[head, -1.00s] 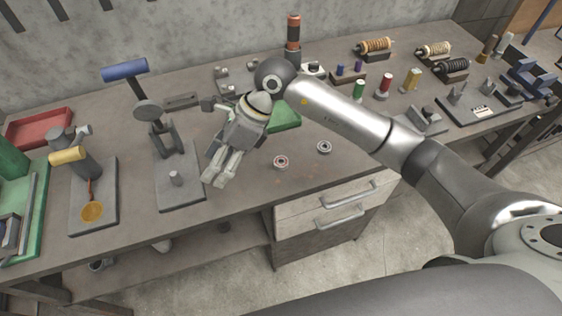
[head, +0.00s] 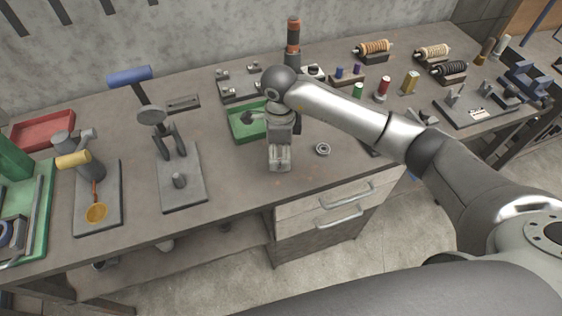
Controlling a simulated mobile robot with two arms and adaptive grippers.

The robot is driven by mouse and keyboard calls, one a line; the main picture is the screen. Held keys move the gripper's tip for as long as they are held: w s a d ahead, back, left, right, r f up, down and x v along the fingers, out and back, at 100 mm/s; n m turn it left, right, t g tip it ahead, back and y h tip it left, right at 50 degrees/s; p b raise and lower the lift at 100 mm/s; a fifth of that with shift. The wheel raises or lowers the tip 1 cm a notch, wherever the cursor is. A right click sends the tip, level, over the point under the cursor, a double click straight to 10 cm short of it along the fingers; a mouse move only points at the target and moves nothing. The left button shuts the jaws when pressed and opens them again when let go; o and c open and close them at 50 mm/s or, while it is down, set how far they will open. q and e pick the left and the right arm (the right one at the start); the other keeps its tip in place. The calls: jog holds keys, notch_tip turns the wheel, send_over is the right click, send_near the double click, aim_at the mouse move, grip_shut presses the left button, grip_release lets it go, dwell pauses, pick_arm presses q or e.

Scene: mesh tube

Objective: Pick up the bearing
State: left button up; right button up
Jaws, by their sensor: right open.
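A small grey ring-shaped bearing (head: 322,149) lies flat on the workbench (head: 235,180), right of my right gripper. My right gripper (head: 279,165) points down over the bench near its front edge, and its fingers stand apart. The spot where a second bearing with a reddish ring showed earlier is now covered by this gripper. I cannot tell whether that bearing lies between the fingers or how high the fingertips are above the bench. My left gripper is not in view.
A green tray (head: 236,130) is just behind my right gripper. A grey press with a blue handle (head: 129,75) stands to the left. A red tray (head: 42,131) is at the far left. Coloured spools and wire coils (head: 374,48) stand at the back right. The bench front edge is close.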

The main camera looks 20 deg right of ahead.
jog(key=f, duration=0.1)
jog(key=f+p, duration=0.1)
jog(key=f, duration=0.1)
jog(key=shift+s+d+f, duration=0.15)
jog(key=shift+d, duration=0.25)
jog(key=shift+f, duration=0.4)
jog(key=c, duration=1.1)
